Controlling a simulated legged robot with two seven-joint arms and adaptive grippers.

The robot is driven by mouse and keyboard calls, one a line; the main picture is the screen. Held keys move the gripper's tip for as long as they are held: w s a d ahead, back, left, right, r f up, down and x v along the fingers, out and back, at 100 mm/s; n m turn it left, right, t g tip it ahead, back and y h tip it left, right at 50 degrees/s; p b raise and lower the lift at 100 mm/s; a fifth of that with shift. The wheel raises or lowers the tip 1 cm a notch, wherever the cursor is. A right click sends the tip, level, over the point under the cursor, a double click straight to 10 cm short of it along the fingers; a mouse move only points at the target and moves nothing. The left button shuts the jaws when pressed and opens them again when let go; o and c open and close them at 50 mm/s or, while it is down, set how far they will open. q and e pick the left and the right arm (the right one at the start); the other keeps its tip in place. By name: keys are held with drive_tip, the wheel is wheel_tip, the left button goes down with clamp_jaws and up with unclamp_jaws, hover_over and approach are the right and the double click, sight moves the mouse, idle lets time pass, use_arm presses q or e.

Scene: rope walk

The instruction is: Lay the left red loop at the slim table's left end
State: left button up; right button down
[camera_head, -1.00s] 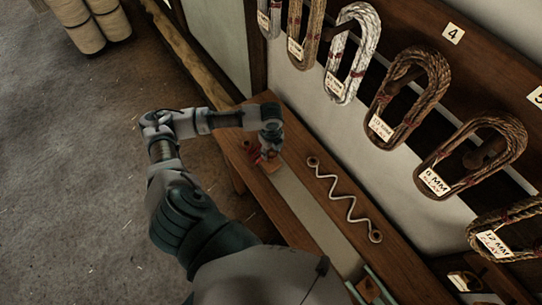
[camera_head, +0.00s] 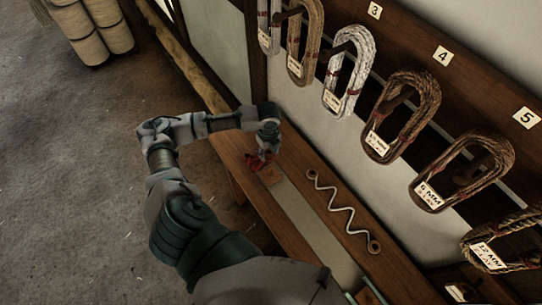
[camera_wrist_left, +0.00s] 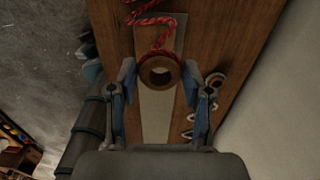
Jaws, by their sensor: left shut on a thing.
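The slim table (camera_head: 296,236) is a long brown wooden top with a pale strip (camera_wrist_left: 156,117) along it. My left gripper (camera_head: 265,152) is low over its left end. In the left wrist view, a brown ring (camera_wrist_left: 145,73) sits between the fingers of my left gripper (camera_wrist_left: 159,77), which is shut on it. Red rope (camera_wrist_left: 154,21) runs from the ring in bends over the wood. In the head view the red rope (camera_head: 254,161) is a small red patch beside the fingers. Whether the ring touches the table is unclear. My right gripper is not in view.
A white zigzag rope (camera_head: 343,211) with a brown ring at each end lies along the table's wall side. Several tagged rope coils (camera_head: 400,115) hang on the wall rack above. Pale rolls (camera_head: 88,28) stand at the far left. The floor left of the table is clear.

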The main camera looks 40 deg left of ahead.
use_arm(q)
drive_tip(key=w+a, duration=0.3)
drive_tip(key=a, duration=0.2)
drive_tip(key=shift+p, duration=0.45)
drive_tip(key=shift+w+a, duration=0.1)
drive_tip(key=w+a, duration=0.4)
drive_tip(key=a, duration=0.3)
drive_tip(key=shift+w+a, duration=0.15)
drive_tip(key=shift+w, duration=0.1)
drive_tip(key=w+a+b, duration=0.3)
drive_tip(key=w+a, duration=0.1)
drive_tip(key=a, duration=0.3)
drive_tip(key=shift+w+a, duration=0.2)
drive_tip(key=shift+w, duration=0.05)
